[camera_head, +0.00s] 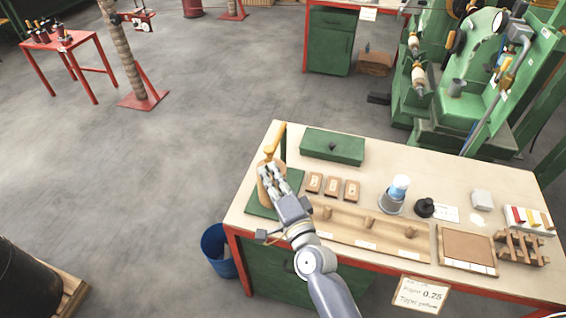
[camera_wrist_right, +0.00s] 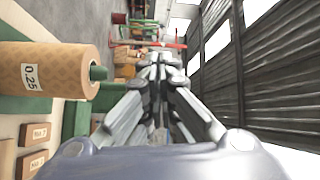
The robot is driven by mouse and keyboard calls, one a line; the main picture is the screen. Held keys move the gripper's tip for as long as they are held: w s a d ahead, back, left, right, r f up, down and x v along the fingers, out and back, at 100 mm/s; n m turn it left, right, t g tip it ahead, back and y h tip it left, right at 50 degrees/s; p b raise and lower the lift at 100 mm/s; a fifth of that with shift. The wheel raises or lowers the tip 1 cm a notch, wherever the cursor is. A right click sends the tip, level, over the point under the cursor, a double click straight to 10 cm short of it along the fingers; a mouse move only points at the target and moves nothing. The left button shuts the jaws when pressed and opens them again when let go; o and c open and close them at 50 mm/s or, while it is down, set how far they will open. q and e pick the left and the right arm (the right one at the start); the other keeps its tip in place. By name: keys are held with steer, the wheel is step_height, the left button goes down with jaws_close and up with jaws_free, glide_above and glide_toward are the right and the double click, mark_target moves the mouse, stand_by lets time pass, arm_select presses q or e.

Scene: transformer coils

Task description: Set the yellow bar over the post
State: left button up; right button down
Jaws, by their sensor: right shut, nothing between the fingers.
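The yellow bar (camera_head: 275,139) is at the back left of the table, slanting from the top of a thin green post (camera_head: 284,148) towards the top of a brown coil (camera_head: 263,191). I cannot tell whether the bar's near end is seated. The coil stands on a green base plate (camera_head: 259,210). In the right wrist view the coil (camera_wrist_right: 60,68), labelled 0.25, has a green post end (camera_wrist_right: 98,73) sticking out of it. My right gripper (camera_head: 267,168) is shut and empty beside the coil's top; its fingers also show in the wrist view (camera_wrist_right: 155,68). My left gripper is out of view.
Behind the plate lies a green box (camera_head: 332,147). Small labelled wooden blocks (camera_head: 332,187) and a wooden rack (camera_head: 369,229) stand right of the plate. A grey cup (camera_head: 391,202) is further right. A blue bin (camera_head: 218,253) is on the floor at the left.

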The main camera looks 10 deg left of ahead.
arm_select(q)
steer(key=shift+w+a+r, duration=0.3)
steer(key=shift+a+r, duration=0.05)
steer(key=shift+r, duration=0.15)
arm_select(e)
steer(key=s+a, duration=0.1)
steer(key=s, duration=0.1)
steer(key=s+a, duration=0.1)
steer(key=s, duration=0.1)
steer(key=shift+a, duration=0.35)
